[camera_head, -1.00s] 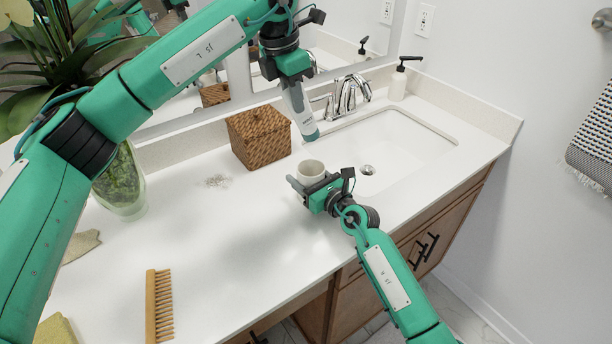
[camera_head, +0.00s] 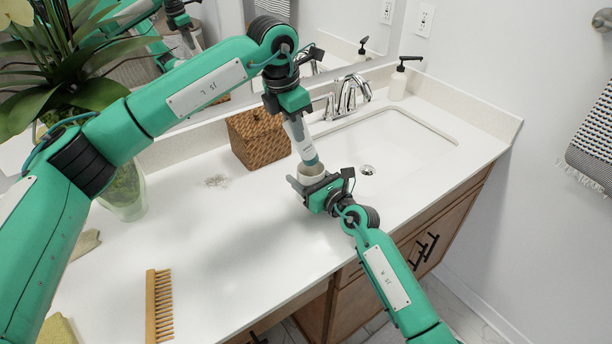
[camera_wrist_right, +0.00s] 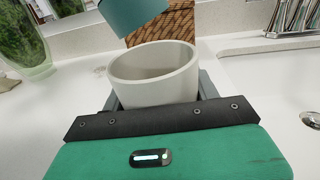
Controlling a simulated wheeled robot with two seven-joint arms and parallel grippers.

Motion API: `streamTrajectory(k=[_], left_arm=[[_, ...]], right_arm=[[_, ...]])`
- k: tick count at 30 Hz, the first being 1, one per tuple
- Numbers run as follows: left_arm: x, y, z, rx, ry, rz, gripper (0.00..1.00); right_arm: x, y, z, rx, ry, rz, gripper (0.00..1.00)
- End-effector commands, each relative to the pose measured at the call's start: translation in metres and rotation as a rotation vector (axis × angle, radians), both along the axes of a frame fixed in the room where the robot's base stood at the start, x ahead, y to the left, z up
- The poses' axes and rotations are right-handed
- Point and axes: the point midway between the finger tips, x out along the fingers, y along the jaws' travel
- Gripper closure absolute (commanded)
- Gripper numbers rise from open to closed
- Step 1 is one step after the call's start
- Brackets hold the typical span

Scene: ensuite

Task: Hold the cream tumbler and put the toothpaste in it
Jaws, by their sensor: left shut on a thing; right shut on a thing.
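My right gripper (camera_head: 310,187) is shut on the tumbler. My left gripper (camera_head: 289,112) is shut on the toothpaste (camera_head: 302,140), a white tube with a teal cap. The tube hangs cap down, slightly tilted, with its cap at the tumbler's mouth in the head view. In the right wrist view the teal cap (camera_wrist_right: 134,16) shows above the far rim.
A woven basket (camera_head: 258,137) stands close behind and left of the tumbler. The faucet (camera_head: 347,94), sink basin (camera_head: 390,150) and soap dispenser (camera_head: 398,82) are to the right. A wooden comb (camera_head: 158,306) lies front left, and a plant vase (camera_head: 124,190) stands far left. The middle counter is clear.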

Motion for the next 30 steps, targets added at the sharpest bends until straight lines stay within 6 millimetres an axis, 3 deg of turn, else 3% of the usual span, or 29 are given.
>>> streamTrajectory(k=[18, 29, 30], left_arm=[[0.0, 0.0, -0.042, -0.001, 0.001, 0.001, 1.0], [0.0, 0.0, -0.045, 0.0, 0.0, 0.0, 1.0], [0.0, 0.0, -0.045, 0.0, 0.0, 0.0, 0.75]], right_arm=[[0.0, 0.0, 0.0, -0.001, 0.001, 0.0, 0.67], [0.0, 0.0, -0.001, -0.001, 0.001, 0.0, 0.67], [0.0, 0.0, -0.001, -0.001, 0.001, 0.0, 0.67]])
